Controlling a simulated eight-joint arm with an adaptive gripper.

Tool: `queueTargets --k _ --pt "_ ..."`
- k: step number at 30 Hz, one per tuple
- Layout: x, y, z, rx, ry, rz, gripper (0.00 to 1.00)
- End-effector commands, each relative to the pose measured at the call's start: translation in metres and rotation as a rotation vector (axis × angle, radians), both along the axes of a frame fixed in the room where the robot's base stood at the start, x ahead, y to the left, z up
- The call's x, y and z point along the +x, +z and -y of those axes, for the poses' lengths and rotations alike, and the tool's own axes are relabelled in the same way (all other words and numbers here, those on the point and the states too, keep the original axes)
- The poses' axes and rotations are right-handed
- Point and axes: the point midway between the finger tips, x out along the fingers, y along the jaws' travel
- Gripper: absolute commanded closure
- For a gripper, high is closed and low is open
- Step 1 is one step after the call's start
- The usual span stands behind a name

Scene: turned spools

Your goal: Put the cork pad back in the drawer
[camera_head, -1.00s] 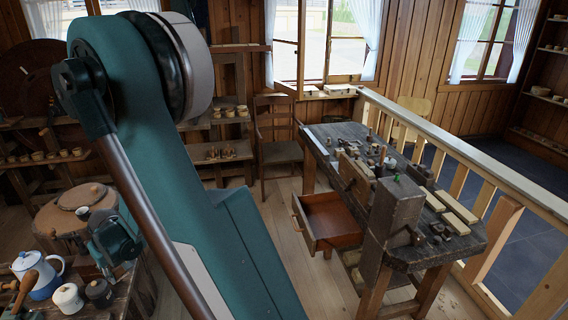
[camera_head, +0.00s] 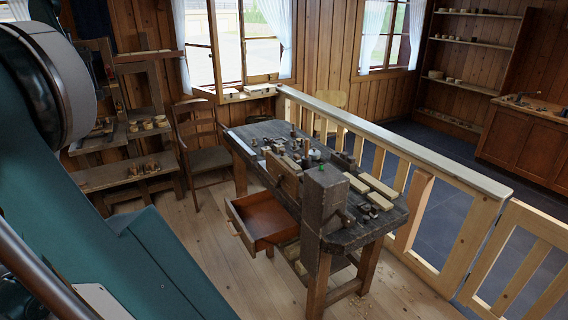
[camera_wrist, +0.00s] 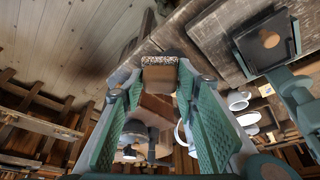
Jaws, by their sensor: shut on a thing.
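My gripper (camera_wrist: 160,80) shows in the wrist view, its two green-padded fingers closed at the tips on a small block. This is the cork pad (camera_wrist: 160,61), with a speckled top edge and a plain tan-brown face below. In the head view the drawer (camera_head: 262,216) sticks out open from the left side of the dark workbench (camera_head: 265,131). Its reddish-brown inside looks empty. The gripper and the pad are out of sight in the head view, where only part of my arm shows at the left.
Small tools and wooden blocks (camera_head: 376,187) crowd the bench top. A wooden railing (camera_head: 400,153) runs behind the bench. A chair (camera_head: 203,150) stands to its left. Floorboards (camera_head: 190,215) are clear between my arm and the drawer. A grey plank surface (camera_wrist: 205,35) shows in the wrist view.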

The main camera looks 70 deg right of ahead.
Motion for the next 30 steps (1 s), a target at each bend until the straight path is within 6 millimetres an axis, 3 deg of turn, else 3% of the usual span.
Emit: queueTargets --k 8,14,20,30 --pt "0.002 -0.001 0.009 0.0 -0.011 0.0 0.81" --pt "0.007 -0.005 0.037 0.001 -0.048 0.0 0.81" --pt "0.012 -0.011 0.087 0.001 -0.112 0.0 0.81" --pt "0.014 -0.023 0.188 0.001 -0.238 0.0 0.81"
